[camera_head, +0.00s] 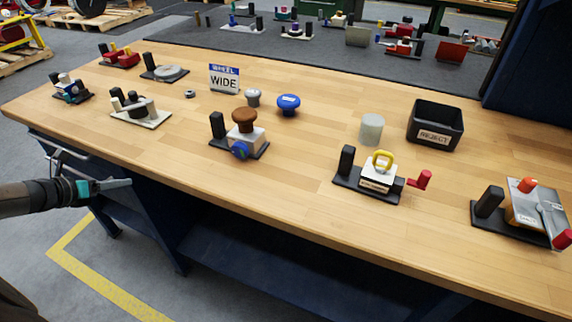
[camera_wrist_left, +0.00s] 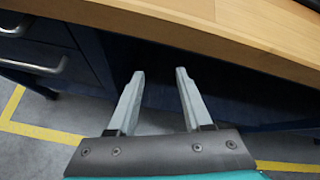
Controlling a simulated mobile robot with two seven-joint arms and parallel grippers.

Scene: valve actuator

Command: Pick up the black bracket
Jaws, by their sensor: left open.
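Several black L-shaped brackets, each a flat base with an upright post, stand on the wooden bench; I cannot tell which one the task means. One black bracket (camera_head: 218,126) at the bench middle carries a white block with a brown knob and a blue knob. Another black bracket (camera_head: 346,160) holds a yellow-handled block, a third (camera_head: 488,202) is at the right, and one (camera_head: 149,62) is at the back left. My left gripper (camera_head: 128,183) is open and empty, off the bench's front edge, apart from every bracket. In the left wrist view its fingers (camera_wrist_left: 160,75) are spread below the edge.
The wooden bench (camera_head: 300,190) also holds a WIDE sign (camera_head: 224,78), a blue knob (camera_head: 288,103), a grey cylinder (camera_head: 371,129) and a black REJECT bin (camera_head: 435,125). Drawers (camera_wrist_left: 35,62) lie under the bench edge. Bare wood lies between the stands.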

